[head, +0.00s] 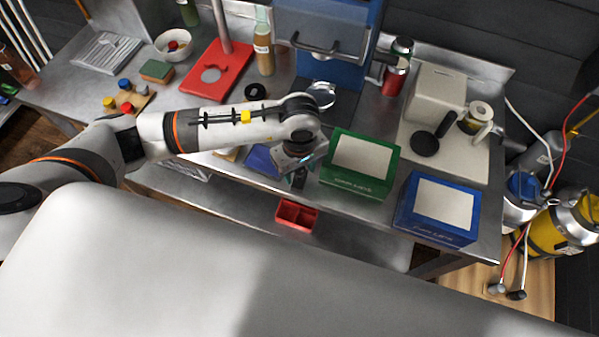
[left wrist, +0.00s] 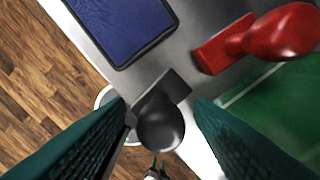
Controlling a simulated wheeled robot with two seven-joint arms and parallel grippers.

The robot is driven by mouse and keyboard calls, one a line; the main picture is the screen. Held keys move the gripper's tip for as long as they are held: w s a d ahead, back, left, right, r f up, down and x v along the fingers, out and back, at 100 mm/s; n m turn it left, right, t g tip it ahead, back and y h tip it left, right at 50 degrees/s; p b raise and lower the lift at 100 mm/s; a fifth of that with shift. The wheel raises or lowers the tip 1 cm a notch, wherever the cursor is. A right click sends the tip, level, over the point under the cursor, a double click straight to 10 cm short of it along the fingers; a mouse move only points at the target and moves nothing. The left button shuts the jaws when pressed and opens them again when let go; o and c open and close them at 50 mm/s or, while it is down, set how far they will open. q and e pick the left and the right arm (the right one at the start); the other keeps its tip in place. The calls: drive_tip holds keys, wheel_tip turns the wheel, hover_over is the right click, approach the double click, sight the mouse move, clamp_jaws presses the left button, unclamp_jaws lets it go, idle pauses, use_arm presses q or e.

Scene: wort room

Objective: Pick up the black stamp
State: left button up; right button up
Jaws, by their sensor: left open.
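The black stamp (left wrist: 160,118) has a round knob handle and a dark rectangular base. It stands on the metal table near its front edge, seen from above in the left wrist view. My left gripper (left wrist: 161,103) is open, with one green finger on each side of the stamp and gaps visible on both sides. In the head view my left gripper (head: 298,168) is over the table's front edge, just left of the green box. The stamp is mostly hidden there. My right gripper is not in view.
A red stamp (left wrist: 262,38) lies right of the black one, beside the green box (head: 361,163). A blue ink pad (left wrist: 121,25) is close by. A blue box (head: 437,207) stands further right. A red divided tray (head: 296,216) sits below the table edge.

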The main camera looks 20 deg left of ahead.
use_arm(q)
drive_tip(key=c, duration=1)
drive_tip(key=shift+r, duration=0.1)
drive_tip(key=shift+c, duration=0.2)
drive_tip(key=shift+w+r+b, duration=0.1)
drive_tip(key=shift+r+b, duration=0.2)
drive_tip(key=shift+r, duration=0.05)
wheel_tip(320, 180, up, 8)
drive_tip(key=b, duration=0.2)
drive_tip(key=shift+r+b, duration=0.2)
drive_tip(key=shift+b, duration=0.2)
drive_tip(key=shift+r, duration=0.35)
